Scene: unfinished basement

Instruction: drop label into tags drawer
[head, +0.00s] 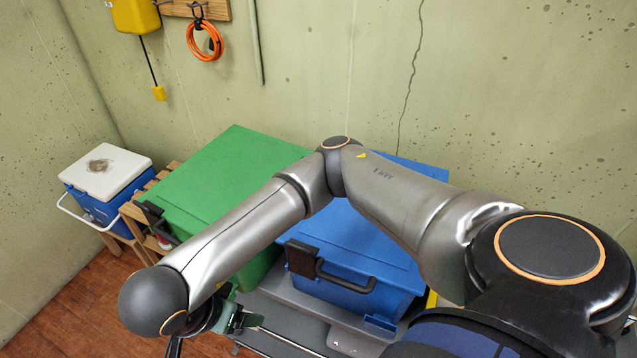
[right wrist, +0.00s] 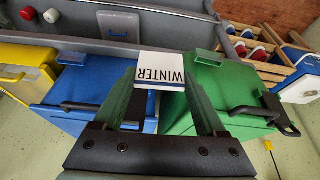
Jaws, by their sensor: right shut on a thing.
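My right gripper (right wrist: 162,85) is shut on a white label (right wrist: 160,66) in the right wrist view. The label reads WINTER upside down and has a blue stripe along one edge. In the head view, my right arm reaches across to the lower left, and part of the gripper (head: 238,321) shows above grey furniture; the label is not clear there. I cannot tell whether this is the tags drawer. My left gripper is not in view.
A green bin (head: 225,165) and a blue bin (head: 350,245), both with black handles, stand side by side. A yellow bin (right wrist: 28,70) is beside the blue one. A blue cooler with a white lid (head: 107,170) is on a wooden rack (head: 132,216). Wooden floor is clear at lower left.

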